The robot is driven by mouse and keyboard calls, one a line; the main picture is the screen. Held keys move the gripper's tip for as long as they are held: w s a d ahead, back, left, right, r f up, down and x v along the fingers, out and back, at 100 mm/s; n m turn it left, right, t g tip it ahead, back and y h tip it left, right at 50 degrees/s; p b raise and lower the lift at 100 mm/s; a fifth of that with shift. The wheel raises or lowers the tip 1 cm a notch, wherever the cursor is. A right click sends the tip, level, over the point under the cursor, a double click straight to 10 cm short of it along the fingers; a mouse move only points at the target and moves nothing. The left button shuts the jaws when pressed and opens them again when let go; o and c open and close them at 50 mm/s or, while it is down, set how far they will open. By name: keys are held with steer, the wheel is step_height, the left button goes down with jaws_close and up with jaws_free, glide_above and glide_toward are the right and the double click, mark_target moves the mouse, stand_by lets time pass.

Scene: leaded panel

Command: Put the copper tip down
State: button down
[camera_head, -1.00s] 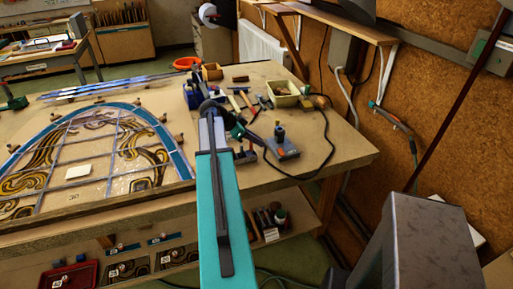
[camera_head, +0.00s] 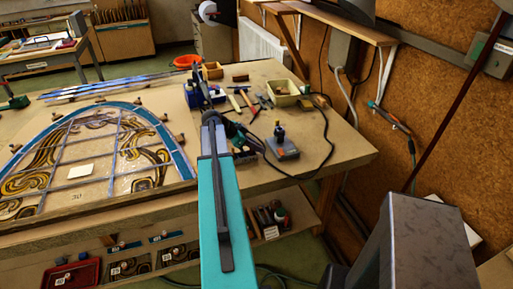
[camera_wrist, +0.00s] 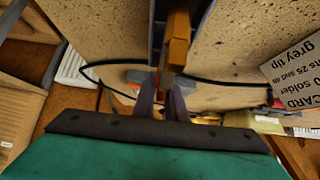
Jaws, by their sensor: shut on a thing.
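My gripper (camera_wrist: 160,88) shows from behind in the wrist view, with its two dark fingers close together. The copper tip cannot be made out there, as the gripper and arm cover that area.
A soldering stand (camera_head: 283,148) with a looping black cable sits right of my gripper. Behind lie hand tools (camera_head: 248,100) and a pale green tray (camera_head: 284,93). The leaded panel (camera_head: 85,165) fills the left. A printed card (camera_wrist: 297,75) is at right in the wrist view.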

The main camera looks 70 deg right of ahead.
steer(key=shift+f, duration=0.15)
steer(key=c, duration=1.8)
jaws_free()
steer(key=shift+r, duration=0.2)
steer(key=shift+b+v, duration=0.5)
steer(key=shift+v, duration=0.35)
steer(key=b+v, duration=0.3)
steer(key=v, duration=0.7)
steer(key=shift+w+a, duration=0.1)
steer(key=shift+w, duration=0.05)
